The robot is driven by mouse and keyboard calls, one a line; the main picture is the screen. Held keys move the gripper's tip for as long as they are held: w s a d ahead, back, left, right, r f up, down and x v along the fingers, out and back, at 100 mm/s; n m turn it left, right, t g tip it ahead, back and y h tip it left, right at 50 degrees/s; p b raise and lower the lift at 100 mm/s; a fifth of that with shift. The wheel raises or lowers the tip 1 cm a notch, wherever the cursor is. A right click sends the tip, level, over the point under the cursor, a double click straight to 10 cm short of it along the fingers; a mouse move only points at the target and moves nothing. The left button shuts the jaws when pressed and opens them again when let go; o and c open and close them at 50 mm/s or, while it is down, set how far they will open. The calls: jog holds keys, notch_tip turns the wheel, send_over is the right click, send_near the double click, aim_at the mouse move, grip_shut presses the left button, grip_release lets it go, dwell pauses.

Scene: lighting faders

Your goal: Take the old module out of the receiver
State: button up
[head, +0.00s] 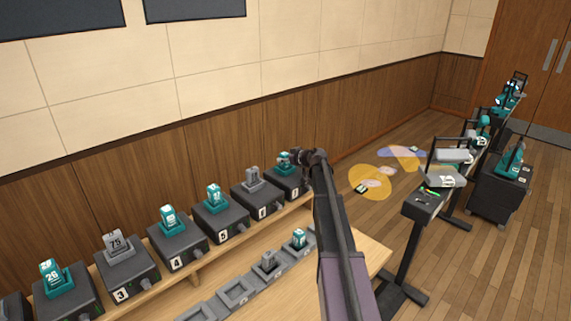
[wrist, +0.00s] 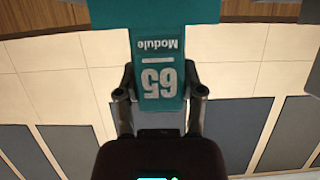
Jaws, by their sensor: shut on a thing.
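A teal module marked "Module 65" (wrist: 160,78) shows upside down in the wrist view. My gripper (wrist: 160,93) is shut on it, one finger on each side. In the head view my gripper (head: 297,157) is at the rightmost receiver (head: 291,183), a dark box on the wooden bench, and partly covers it. The teal module also shows there (head: 284,159), at the top of that receiver. A wider teal part (wrist: 150,12) lies beyond the module in the wrist view. I cannot tell whether the module is fully seated or partly raised.
Several more receivers with teal or grey modules run left along the bench, such as receiver 4 (head: 176,249). Grey trays (head: 238,293) lie in front, one holding a teal module (head: 299,239). A stand (head: 424,206) and a dark cart (head: 498,190) stand to the right.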

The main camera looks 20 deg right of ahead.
aim_at(285, 154)
jog(key=shift+r, duration=0.15)
notch_tip(285, 154, up, 3)
jog(key=p, duration=0.3)
jog(key=s+r+p, duration=0.1)
jog(key=s+p, duration=0.1)
jog(key=s, duration=1.4)
jog(key=shift+r, duration=0.35)
